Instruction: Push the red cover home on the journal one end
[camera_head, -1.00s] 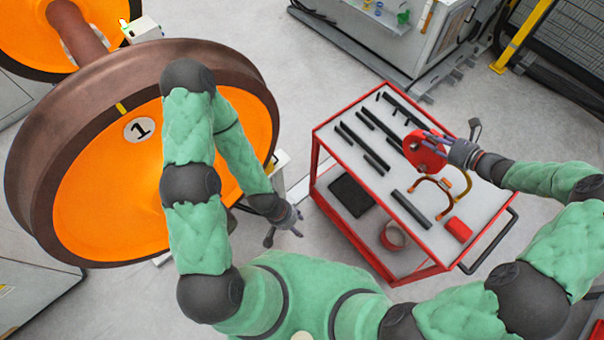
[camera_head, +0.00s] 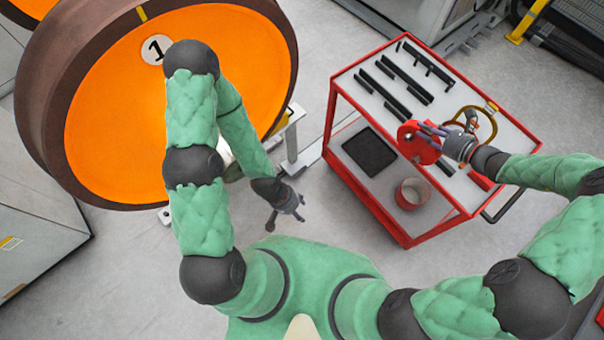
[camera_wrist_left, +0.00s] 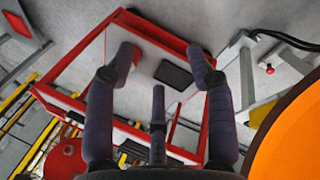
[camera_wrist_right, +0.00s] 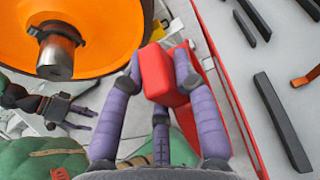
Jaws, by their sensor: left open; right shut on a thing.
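The red cover (camera_head: 413,146) is held by my right gripper (camera_head: 436,137), above the tool cart's near side. In the right wrist view, the red cover (camera_wrist_right: 160,75) shows as a block between the fingers. My left gripper (camera_head: 287,208) is open and empty in front of the wheel (camera_head: 165,100). In the left wrist view, its fingers (camera_wrist_left: 162,70) are spread with nothing between them. The journal one end (camera_wrist_right: 57,58) shows in the right wrist view as a bare metal stub standing out from the orange wheel face.
The red tool cart (camera_head: 335,100) stands right of the wheel, with dark bars (camera_head: 410,80) and an orange-brown hoop (camera_head: 490,122) on top. Its lower shelf holds a black mat (camera_head: 369,152) and a round tub (camera_head: 412,193).

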